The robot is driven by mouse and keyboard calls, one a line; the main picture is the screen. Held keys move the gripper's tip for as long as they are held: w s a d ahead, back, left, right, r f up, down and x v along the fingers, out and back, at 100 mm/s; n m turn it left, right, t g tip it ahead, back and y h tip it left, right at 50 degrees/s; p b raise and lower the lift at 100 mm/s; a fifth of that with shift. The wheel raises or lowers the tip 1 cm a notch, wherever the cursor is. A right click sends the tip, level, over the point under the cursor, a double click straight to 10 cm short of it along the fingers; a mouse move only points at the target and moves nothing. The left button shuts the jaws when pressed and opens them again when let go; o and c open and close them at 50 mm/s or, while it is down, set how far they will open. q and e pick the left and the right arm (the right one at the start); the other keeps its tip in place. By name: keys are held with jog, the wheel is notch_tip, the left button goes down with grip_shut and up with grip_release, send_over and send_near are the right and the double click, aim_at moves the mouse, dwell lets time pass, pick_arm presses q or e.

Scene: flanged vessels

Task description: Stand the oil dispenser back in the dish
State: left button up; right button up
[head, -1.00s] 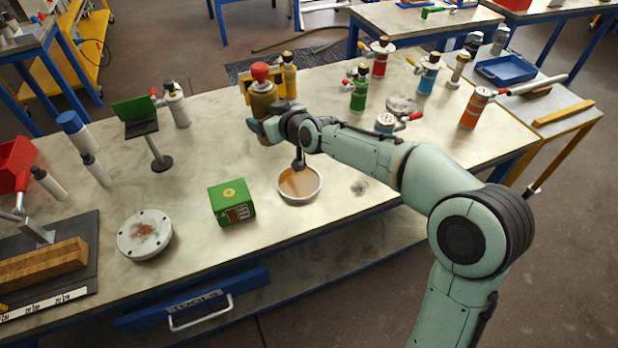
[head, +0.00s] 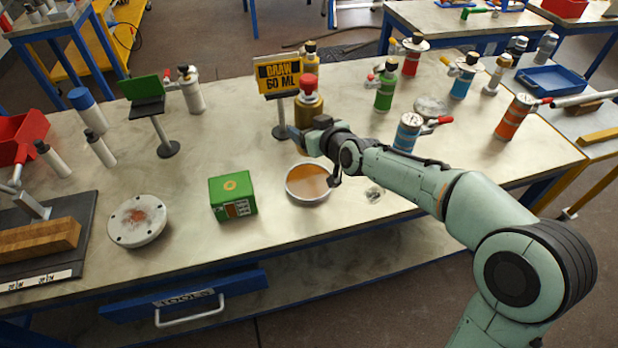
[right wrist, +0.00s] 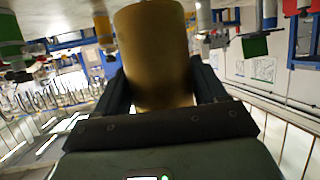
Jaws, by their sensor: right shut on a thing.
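The oil dispenser (head: 309,108), a brass-coloured cylinder with a red top, is upright in my right gripper (head: 312,132) in the head view. In the right wrist view its brass body (right wrist: 157,55) sits between the two dark fingers, which are shut on it. The dish (head: 290,195) is a round, pale-rimmed pan with orange-brown oil in its bottom. It stands on the bench, nearer the camera than the dispenser. My right wrist covers part of the dispenser's lower end, and its height above the bench is hard to tell. My left gripper is not in view.
A yellow sign on a stand (head: 279,76) is just behind the dispenser. A green box (head: 232,196) stands left of the dish, and a small clear item (head: 375,194) lies to its right. A blue canister (head: 407,133) and green bottle (head: 385,90) are further right.

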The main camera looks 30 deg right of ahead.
notch_tip(320, 180, down, 7)
jog(key=shift+w+r+b, duration=0.1)
jog(key=shift+r+b, duration=0.1)
jog(key=shift+b, duration=1.05)
jog(key=shift+f, duration=0.6)
notch_tip(320, 180, down, 6)
jog(key=shift+r+b, duration=0.2)
jog(key=shift+b, duration=0.45)
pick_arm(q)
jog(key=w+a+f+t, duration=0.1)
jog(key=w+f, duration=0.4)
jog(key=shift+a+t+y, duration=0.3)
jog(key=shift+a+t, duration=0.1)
pick_arm(e)
jog(key=shift+f, duration=0.1)
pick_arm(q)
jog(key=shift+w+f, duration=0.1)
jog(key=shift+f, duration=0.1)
pick_arm(e)
jog(key=shift+f, duration=0.1)
jog(key=o, duration=1.5)
jog(key=shift+c, duration=0.2)
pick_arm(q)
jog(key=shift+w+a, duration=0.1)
